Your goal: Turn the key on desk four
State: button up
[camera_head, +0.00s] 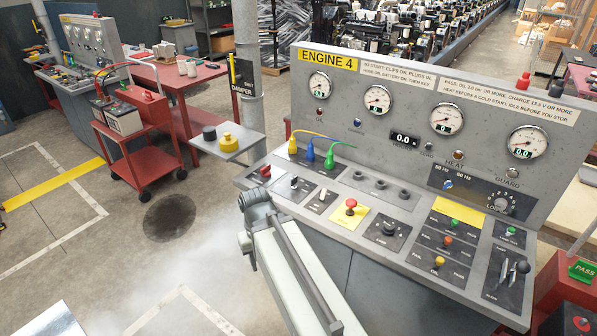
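Desk four (340,213) is the grey sloped console marked "ENGINE 4" (327,60), on the right half of the view. A dark square plate with a round switch (389,231) lies on its lower panel, right of a red mushroom button (351,205) on a yellow square. This switch may be the key switch; it is too small to tell whether a key is in it or how it is turned. My pale arm rises from the bottom edge to a grey joint in front of the desk's left end. My gripper's fingers cannot be made out.
Yellow, blue and green clips (310,151) with cables stand on the desk. Gauges (377,99) line its upright panel. A small stand (228,141) with a yellow knob is beside the desk's left end. A red cart (133,140) stands farther left. Open floor lies at the lower left.

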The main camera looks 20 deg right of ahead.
aim_at(293, 185)
jog(key=u, duration=0.15)
jog(key=i, duration=0.95)
jog(key=u, duration=0.8)
